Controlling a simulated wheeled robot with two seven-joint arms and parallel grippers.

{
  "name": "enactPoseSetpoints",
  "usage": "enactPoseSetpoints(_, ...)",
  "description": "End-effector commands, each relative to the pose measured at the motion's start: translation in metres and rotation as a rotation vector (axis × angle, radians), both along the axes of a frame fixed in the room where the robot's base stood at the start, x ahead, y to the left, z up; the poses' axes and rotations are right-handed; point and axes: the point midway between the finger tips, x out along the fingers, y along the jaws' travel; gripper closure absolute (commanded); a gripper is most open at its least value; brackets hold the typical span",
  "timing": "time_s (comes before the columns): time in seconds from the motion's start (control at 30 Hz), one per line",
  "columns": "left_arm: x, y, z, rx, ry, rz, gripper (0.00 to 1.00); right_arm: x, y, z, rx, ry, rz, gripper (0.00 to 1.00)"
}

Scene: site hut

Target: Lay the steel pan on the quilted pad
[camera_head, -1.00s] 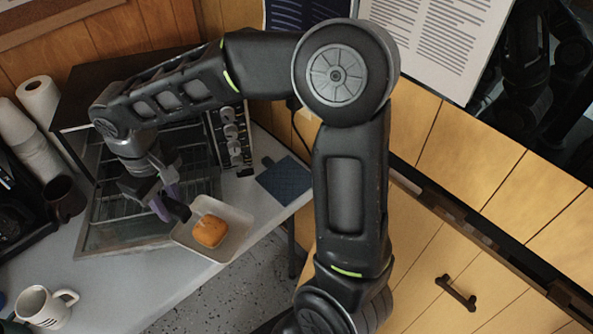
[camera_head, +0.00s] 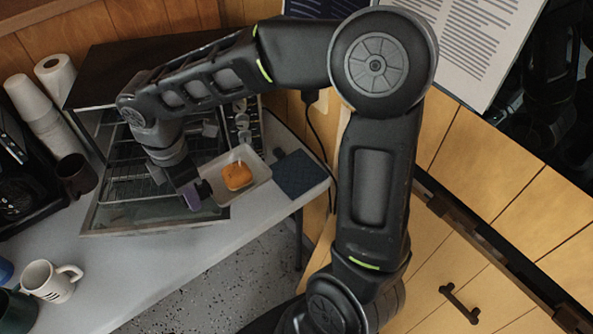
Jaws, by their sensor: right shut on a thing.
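The steel pan (camera_head: 257,171) is a shallow, light, rectangular pan with an orange-brown bun (camera_head: 237,176) in it. My right gripper (camera_head: 203,190) is shut on the pan's left edge and holds it up, in front of the open toaster oven. The quilted pad (camera_head: 299,174) is a dark blue square with a loop, flat on the counter just right of the pan, near the counter's edge. The pan is apart from the pad in the picture. My left gripper is not in view.
The toaster oven (camera_head: 105,64) has its door (camera_head: 100,219) lowered, with a wire rack inside. A white mug (camera_head: 48,281), paper cups (camera_head: 40,110) and a dark mug (camera_head: 75,175) stand left. The counter front (camera_head: 190,255) is clear.

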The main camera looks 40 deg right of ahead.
Motion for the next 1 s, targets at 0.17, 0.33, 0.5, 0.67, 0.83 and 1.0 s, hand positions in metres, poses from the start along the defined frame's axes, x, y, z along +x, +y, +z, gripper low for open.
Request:
enactPoseSetpoints(0.17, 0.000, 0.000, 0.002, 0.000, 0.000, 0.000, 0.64, -0.001, -0.008, 0.001, -0.001, 0.000, -0.004, 1.00)
enactPoseSetpoints(0.33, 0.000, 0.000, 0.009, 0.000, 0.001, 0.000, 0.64, -0.004, -0.037, 0.003, -0.001, 0.000, -0.008, 1.00)
enactPoseSetpoints(0.5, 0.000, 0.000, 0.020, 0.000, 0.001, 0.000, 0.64, -0.010, -0.085, 0.004, -0.001, 0.000, -0.011, 1.00)
enactPoseSetpoints(0.67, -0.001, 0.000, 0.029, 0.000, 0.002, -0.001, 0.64, -0.014, -0.128, 0.003, -0.001, 0.000, -0.010, 1.00)
enactPoseSetpoints(0.83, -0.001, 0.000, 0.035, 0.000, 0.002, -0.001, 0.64, -0.018, -0.159, 0.002, 0.000, 0.001, -0.007, 1.00)
enactPoseSetpoints(1.0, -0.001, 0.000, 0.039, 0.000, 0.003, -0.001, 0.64, -0.020, -0.181, 0.002, 0.000, 0.000, -0.005, 1.00)
